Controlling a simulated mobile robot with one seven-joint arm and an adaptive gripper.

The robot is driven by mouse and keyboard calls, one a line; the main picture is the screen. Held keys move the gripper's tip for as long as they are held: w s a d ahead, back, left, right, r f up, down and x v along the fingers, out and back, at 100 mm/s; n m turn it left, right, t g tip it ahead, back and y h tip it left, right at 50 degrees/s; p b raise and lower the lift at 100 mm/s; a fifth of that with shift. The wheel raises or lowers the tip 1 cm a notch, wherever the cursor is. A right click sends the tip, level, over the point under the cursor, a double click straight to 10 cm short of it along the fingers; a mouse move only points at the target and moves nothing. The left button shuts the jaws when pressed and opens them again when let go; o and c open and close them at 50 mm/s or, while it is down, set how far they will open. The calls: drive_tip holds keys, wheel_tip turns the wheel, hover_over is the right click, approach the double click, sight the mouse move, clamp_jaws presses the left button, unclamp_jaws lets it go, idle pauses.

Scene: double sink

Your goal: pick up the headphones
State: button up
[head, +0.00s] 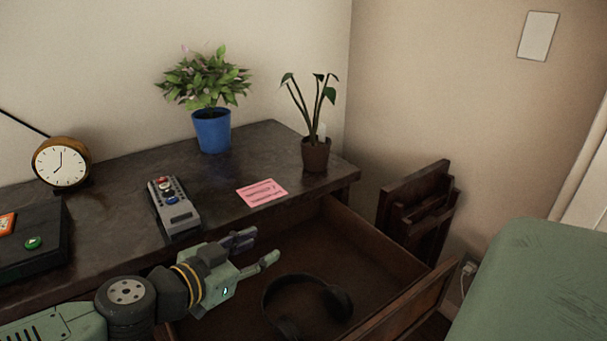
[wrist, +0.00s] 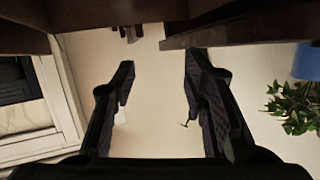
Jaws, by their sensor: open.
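The black headphones (head: 308,303) lie inside the open drawer (head: 375,235) below the dark desk top, in the lower middle of the head view. My gripper (head: 262,248) is open and empty. In the head view it is near the desk's front edge, up and to the left of the headphones, with its fingers pointing right. In the wrist view both fingers of my gripper (wrist: 158,95) are spread apart with nothing between them. The headphones do not show in the wrist view.
On the desk (head: 120,220) stand a clock (head: 61,162), a grey remote-like device (head: 173,205), a pink note (head: 262,192), a blue-potted plant (head: 211,130) and a brown-potted plant (head: 316,153). The drawer's front panel (head: 400,305) is a raised edge. A green bed-like surface (head: 540,285) is at right.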

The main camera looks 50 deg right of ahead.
drive_tip(key=w+a+f+n+y, duration=0.1)
drive_tip(key=a+f+n+y, duration=0.15)
drive_tip(key=f, duration=0.45)
drive_tip(key=b, duration=0.2)
approach(266, 290)
drive_tip(key=shift+d+f+h, duration=0.35)
drive_tip(key=shift+d+f, duration=0.6)
drive_tip(key=shift+d, duration=0.05)
drive_tip(key=shift+x, duration=3.8)
drive_tip(key=shift+w+r, duration=0.1)
drive_tip(key=shift+c, duration=0.2)
clamp_jaws()
